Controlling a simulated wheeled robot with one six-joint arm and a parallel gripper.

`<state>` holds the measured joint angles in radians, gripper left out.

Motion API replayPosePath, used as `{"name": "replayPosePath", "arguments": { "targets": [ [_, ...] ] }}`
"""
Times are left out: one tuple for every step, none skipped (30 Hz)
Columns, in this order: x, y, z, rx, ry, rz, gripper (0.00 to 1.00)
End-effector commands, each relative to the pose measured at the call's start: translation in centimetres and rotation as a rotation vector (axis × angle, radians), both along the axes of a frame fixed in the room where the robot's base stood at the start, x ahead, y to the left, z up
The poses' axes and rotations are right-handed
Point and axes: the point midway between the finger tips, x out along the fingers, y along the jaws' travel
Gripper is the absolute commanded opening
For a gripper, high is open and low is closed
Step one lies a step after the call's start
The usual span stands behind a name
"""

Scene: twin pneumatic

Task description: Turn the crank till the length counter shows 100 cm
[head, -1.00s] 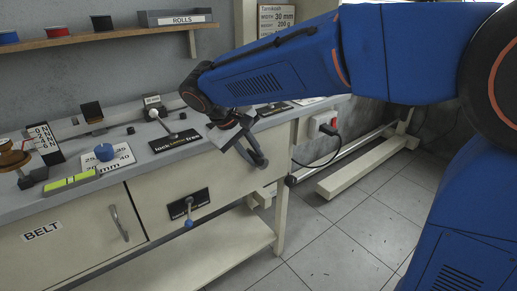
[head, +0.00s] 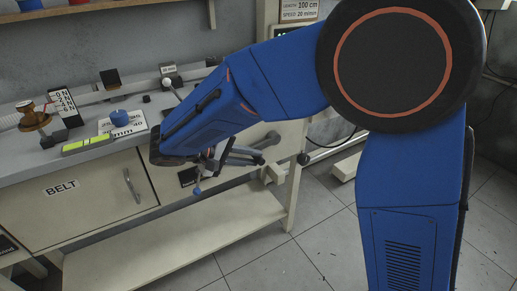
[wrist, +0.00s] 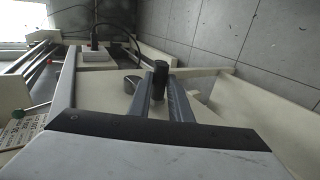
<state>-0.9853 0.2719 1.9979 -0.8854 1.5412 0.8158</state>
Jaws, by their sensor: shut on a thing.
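The crank's black grip (wrist: 160,76) stands between the two grey fingers of my gripper (wrist: 164,98) in the wrist view. My gripper is shut on it. In the head view my gripper (head: 243,155) is at the front of the bench near its right end, partly behind my blue arm. The crank's arm and hub cannot be made out clearly there. A card (head: 300,10) at the back reads LENGTH 100 cm and SPEED 20 m/min. A dark-framed panel (head: 288,38) below it is mostly covered by my arm. No length counter reading shows.
The bench top (head: 30,160) holds a blue knob (head: 119,118), a yellow-green level (head: 88,144) and a brown spool (head: 34,118). A small blue-tipped lever (head: 197,190) hangs at the bench front. A low shelf (head: 170,245) runs below. Tiled floor lies open at the right.

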Motion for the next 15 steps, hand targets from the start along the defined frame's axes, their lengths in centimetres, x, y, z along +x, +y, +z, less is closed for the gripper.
{"name": "replayPosePath", "arguments": {
  "targets": [
    [-0.1,0.2,-0.7,-0.001,0.003,0.001,0.00],
    [0.0,0.2,-1.1,0.000,0.004,0.001,0.00],
    [0.0,0.3,-1.5,0.000,0.004,0.001,0.00],
    [0.0,0.2,-1.8,0.000,0.004,0.001,0.00],
    [0.0,0.2,-2.1,0.000,0.004,0.001,0.00],
    [0.0,0.2,-2.5,0.001,0.003,0.000,0.00],
    [0.0,0.1,-2.8,0.001,0.003,0.000,0.00],
    [0.1,0.1,-3.2,0.002,0.004,0.000,0.00],
    [0.1,0.0,-3.6,0.002,0.005,0.001,0.00],
    [0.1,0.0,-3.5,0.002,0.004,0.000,0.06],
    [0.1,0.0,-3.5,0.003,0.003,0.001,0.13],
    [0.1,0.0,-3.4,0.003,0.003,0.001,0.23],
    [0.1,0.0,-3.4,0.003,0.003,0.001,0.30],
    [0.1,0.0,-3.4,0.003,0.003,0.001,0.37],
    [0.1,0.0,-3.4,0.003,0.003,0.001,0.37]
  ]
}}
